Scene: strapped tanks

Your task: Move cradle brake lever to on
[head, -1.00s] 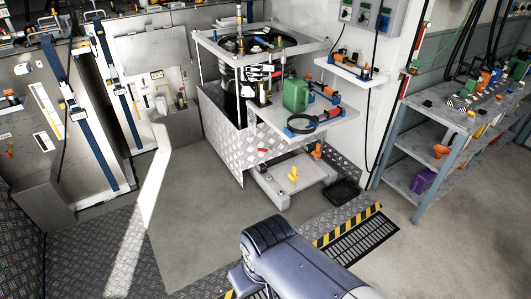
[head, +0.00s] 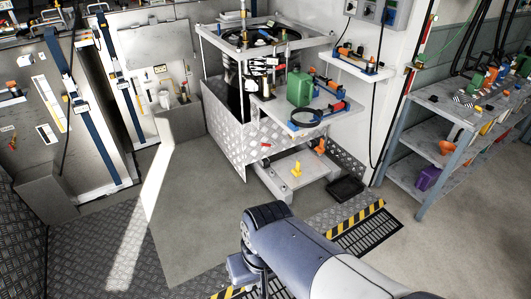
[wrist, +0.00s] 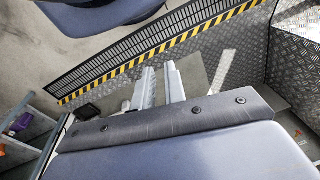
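A wheeled cradle frame (head: 272,182) stands under the metal-clad tank stand in the head view. A small upright yellow lever (head: 297,170) is on its low deck. An orange handle (head: 320,146) sits behind it to the right, and a small red handle (head: 266,145) is on the side plate. I cannot tell for certain which is the brake lever; the yellow one is on the cradle itself. My gripper (wrist: 160,68) shows two pale fingers with a gap between them in the wrist view. It is open and empty, over the floor and apart from the cradle.
A striped floor grate (head: 365,232) lies in front of the cradle, with a black tray (head: 345,188) beside it. A grey shelf unit (head: 425,150) stands at right. Strapped tanks (head: 95,120) stand at left. The floor (head: 190,215) between is clear.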

